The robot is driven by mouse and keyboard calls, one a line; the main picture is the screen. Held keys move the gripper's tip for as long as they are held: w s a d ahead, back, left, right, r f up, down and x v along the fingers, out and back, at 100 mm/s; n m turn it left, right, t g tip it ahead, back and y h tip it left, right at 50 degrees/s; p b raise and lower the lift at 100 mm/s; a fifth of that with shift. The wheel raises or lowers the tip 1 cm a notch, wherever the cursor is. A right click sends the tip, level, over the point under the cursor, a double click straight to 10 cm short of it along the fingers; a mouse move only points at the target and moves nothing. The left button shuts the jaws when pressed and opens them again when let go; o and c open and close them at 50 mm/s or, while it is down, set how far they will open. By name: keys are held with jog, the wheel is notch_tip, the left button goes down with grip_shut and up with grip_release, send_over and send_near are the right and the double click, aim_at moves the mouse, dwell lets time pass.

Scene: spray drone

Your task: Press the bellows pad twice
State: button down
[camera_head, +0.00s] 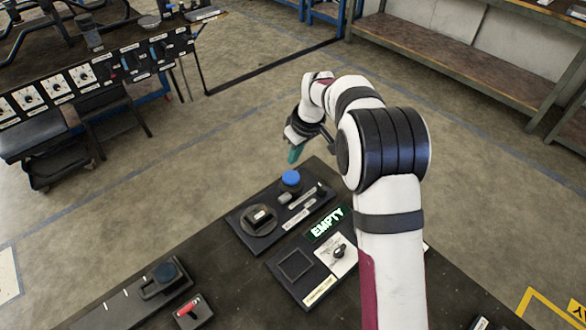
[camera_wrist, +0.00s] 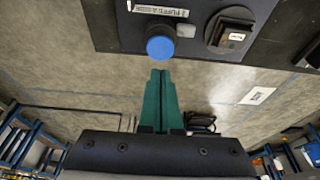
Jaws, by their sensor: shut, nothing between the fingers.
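The bellows pad appears to be the round blue button (camera_head: 291,178) at the far corner of a dark panel. It also shows in the wrist view (camera_wrist: 160,47), beside a white label that seems to read "2 PUFFS". My gripper (camera_head: 294,155) has teal fingers pointing down beyond the panel's far edge, near the blue pad. In the wrist view its fingers (camera_wrist: 160,73) are together and empty, with the tips just below the pad in the picture. I see no contact with the pad.
A dark square switch (camera_head: 260,216) sits on the same panel. A lit green "EMPTY" sign (camera_head: 327,224) and a plate with a black knob (camera_head: 340,251) are nearer. Open floor lies beyond the table.

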aim_at(292, 178)
jog(key=x, duration=0.4)
jog(key=shift+s+d+f, duration=0.2)
jog(key=shift+f, duration=0.9)
jog(key=shift+f, duration=1)
jog(key=v, duration=1.4)
jog(key=shift+w+a+r, duration=0.2)
jog(key=shift+w+a, duration=0.15)
jog(key=shift+w, duration=0.05)
